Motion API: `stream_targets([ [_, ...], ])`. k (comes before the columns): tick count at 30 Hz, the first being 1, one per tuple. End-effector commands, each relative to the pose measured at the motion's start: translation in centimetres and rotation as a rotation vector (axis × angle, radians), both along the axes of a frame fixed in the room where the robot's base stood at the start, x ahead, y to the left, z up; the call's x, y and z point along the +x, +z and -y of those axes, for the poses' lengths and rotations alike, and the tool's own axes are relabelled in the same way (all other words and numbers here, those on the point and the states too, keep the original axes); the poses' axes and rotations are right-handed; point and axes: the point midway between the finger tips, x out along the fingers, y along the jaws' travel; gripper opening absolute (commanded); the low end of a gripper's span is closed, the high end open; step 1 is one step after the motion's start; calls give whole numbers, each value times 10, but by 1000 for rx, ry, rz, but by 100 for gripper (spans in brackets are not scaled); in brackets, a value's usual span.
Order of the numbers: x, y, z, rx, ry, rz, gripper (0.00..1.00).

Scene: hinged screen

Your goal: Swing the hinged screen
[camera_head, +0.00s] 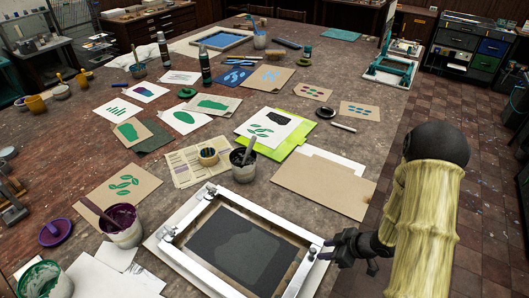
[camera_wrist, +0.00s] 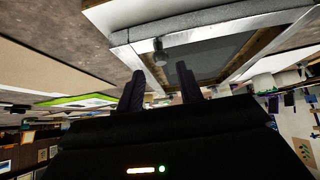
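The hinged screen (camera_head: 178,262) is a pale frame around a dark mesh panel, lying low over the table at the near middle. Hardware shows at its far-left corners. It shows in the wrist view as a light frame (camera_wrist: 225,32). A small dark knob (camera_wrist: 160,50) stands on the frame's edge, and in the head view it sits at the right corner (camera_head: 312,252). My gripper (camera_head: 327,249) is at that corner, just right of the knob. In the wrist view its two dark fingers (camera_wrist: 160,72) are apart, with the knob just beyond and between their tips. No contact is visible.
A brown board (camera_head: 322,186) lies behind the screen. A pot with a stick (camera_head: 243,164) stands near its far edge, and a purple-stained pot (camera_head: 121,225) to its left. Prints and a green sheet (camera_head: 285,144) cover the table. Open floor (camera_head: 480,200) lies to the right.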

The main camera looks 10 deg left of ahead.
Motion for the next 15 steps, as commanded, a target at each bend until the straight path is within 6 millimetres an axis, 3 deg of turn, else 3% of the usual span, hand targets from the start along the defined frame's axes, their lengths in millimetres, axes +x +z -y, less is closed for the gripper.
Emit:
stream_targets([
  [3,3,-17,-9,0,1,1,36],
  [15,11,-43,-31,0,0,0,36],
])
